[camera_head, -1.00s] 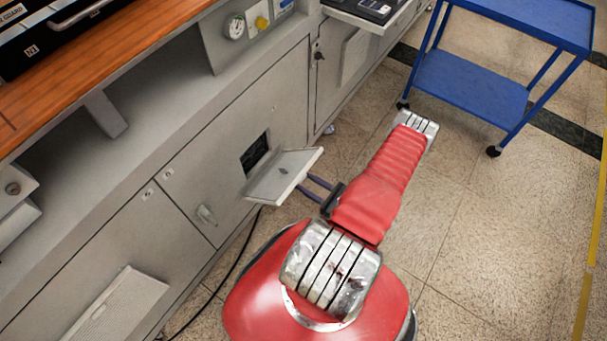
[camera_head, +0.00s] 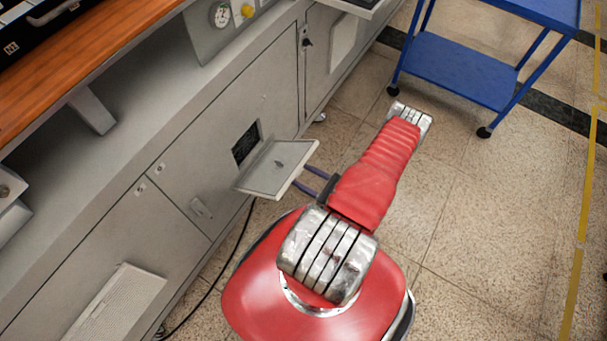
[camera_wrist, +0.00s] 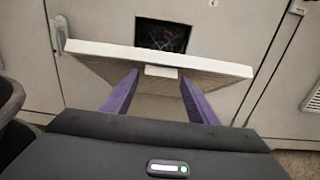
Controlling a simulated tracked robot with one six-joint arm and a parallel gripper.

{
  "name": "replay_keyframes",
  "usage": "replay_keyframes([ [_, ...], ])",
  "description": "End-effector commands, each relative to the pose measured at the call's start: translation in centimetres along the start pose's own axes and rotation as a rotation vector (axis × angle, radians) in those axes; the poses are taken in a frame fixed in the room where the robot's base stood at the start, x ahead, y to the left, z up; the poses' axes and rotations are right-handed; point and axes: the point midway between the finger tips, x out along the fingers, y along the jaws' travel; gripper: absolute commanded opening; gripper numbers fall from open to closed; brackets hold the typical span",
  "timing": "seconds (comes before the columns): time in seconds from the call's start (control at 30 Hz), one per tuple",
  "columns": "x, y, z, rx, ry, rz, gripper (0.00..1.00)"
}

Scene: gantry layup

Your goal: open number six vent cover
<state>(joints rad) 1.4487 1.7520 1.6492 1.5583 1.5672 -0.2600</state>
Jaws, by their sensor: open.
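The vent cover (camera_head: 276,168) is a grey-white flap on the cabinet front, tilted outward from a dark square opening (camera_head: 245,142). A small mark shows in the middle of its upper face. In the wrist view, the cover (camera_wrist: 100,70) shows its near edge and underside, with a small pale tab (camera_wrist: 160,72). The opening (camera_wrist: 162,34) shows behind it. My gripper (camera_wrist: 159,75) is open, its purple fingers spread on either side of the tab, under the cover. I cannot tell whether they touch it. In the head view, the fingers (camera_head: 314,178) are partly hidden by the cover.
A louvred panel (camera_head: 115,305) is at lower left. A black cable (camera_head: 222,265) runs down to the floor. A blue cart (camera_head: 465,70) stands at upper right. The tiled floor (camera_head: 480,240) at right is clear.

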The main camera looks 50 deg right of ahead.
Motion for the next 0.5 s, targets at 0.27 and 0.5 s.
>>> replay_keyframes([
  [0.27, 0.06, 0.47, 0.05, 0.001, 0.0, 0.0, 0.56],
  [0.5, -0.24, 0.0, 0.06, 0.0, 0.0, 0.0, 0.56],
])
